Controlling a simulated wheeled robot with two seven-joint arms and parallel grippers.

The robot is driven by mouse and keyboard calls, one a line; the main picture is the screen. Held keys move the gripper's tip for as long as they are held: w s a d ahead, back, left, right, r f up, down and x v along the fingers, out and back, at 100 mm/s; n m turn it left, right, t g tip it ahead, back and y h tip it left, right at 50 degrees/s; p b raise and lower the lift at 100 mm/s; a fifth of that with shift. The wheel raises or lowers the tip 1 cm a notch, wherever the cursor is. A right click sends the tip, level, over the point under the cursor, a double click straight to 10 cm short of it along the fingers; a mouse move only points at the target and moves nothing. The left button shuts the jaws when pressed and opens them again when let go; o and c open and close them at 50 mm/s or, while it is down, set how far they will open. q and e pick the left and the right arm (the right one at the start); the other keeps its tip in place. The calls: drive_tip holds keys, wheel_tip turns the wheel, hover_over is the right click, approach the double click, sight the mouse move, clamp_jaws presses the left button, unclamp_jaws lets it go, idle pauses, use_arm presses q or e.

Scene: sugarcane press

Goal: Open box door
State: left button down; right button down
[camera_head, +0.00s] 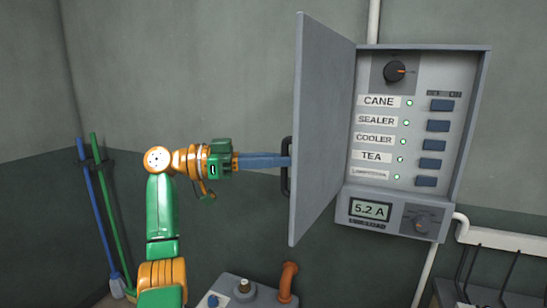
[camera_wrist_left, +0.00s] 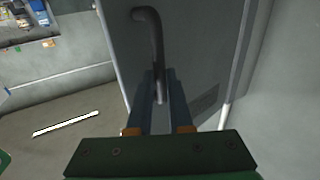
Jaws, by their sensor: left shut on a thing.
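The grey box (camera_head: 468,130) hangs on the wall, and its door (camera_head: 325,130) stands swung wide open to the left, seen at a slant. The dark handle (camera_head: 286,166) is on the door's outer face, near its free edge. My left gripper (camera_head: 288,161) reaches it from the left, its blue fingers shut on the handle. In the left wrist view the handle (camera_wrist_left: 150,28) runs down between the two fingertips (camera_wrist_left: 160,80). The contact itself is partly hidden. My right gripper is in neither view.
Inside the box are a knob (camera_head: 395,71), labelled rows with lit green lamps and blue switches (camera_head: 441,105). A display (camera_head: 370,209) below reads 5.2 A. A machine with an orange pipe (camera_head: 288,281) stands below the door. Brooms (camera_head: 98,210) lean at the left.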

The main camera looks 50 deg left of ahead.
use_arm(q)
drive_tip(key=shift+a+h, duration=0.2)
drive_tip(key=shift+h, duration=0.1)
drive_tip(key=shift+w+d+g, duration=0.1)
drive_tip(key=shift+d+g, duration=0.05)
drive_tip(key=shift+g, duration=0.15)
drive_tip(key=c, duration=1.1)
unclamp_jaws()
drive_tip(key=shift+c, duration=0.2)
drive_tip(key=o, duration=0.3)
drive_tip(key=shift+w+f, duration=0.15)
drive_tip(key=shift+w, duration=0.25)
drive_tip(key=b+v, duration=0.1)
drive_tip(key=v, duration=0.6)
drive_tip(key=shift+w+f, duration=0.1)
